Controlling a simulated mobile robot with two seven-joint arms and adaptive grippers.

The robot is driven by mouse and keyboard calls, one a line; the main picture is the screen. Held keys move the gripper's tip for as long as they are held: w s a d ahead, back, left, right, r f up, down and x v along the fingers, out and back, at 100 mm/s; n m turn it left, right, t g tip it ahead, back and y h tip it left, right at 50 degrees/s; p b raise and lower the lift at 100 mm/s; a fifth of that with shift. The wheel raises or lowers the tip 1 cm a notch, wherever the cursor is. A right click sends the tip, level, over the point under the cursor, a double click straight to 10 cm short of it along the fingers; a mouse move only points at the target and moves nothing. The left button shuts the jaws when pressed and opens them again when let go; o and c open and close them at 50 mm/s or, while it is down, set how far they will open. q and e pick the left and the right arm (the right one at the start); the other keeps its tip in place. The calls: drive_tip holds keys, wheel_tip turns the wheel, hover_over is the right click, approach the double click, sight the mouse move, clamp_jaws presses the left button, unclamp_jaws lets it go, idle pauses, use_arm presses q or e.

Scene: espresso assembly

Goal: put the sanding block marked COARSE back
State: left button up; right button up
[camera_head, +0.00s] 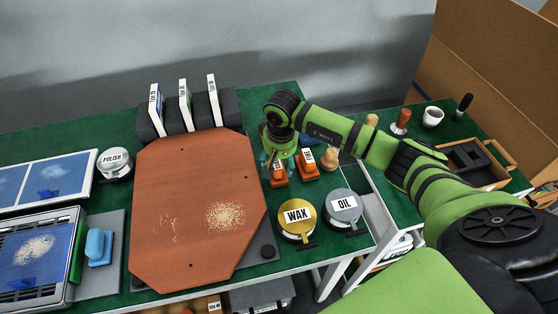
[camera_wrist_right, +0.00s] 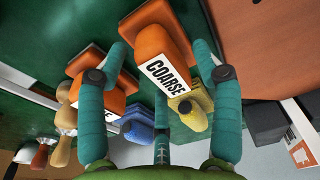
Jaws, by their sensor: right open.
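The orange sanding block marked COARSE (camera_wrist_right: 160,50) lies on the green bench just right of the wooden board. It also shows partly hidden under my right gripper in the head view (camera_head: 279,181). My right gripper (camera_wrist_right: 161,52) is open, pointing down, with its teal fingers on either side of this block; I cannot tell whether they touch it. My left gripper is not in view.
A yellow WAX tin (camera_head: 297,217) and a grey OIL tin (camera_head: 343,207) stand in front of the blocks. A wooden board (camera_head: 190,245) with sawdust lies left. A wooden knob-shaped piece (camera_head: 329,159) stands close on the right. A POLISH tin (camera_head: 115,163) is far left.

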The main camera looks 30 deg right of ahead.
sight(280, 165)
drive_tip(key=shift+r+b, duration=0.35)
drive_tip(key=shift+r, duration=0.2)
wheel_tip(280, 165, up, 11)
drive_tip(key=s+b, duration=0.1)
drive_tip(key=b, duration=0.1)
drive_tip(key=shift+s+a+b, duration=0.15)
drive_tip(key=shift+s+b, duration=0.1)
drive_tip(key=shift+b, duration=0.05)
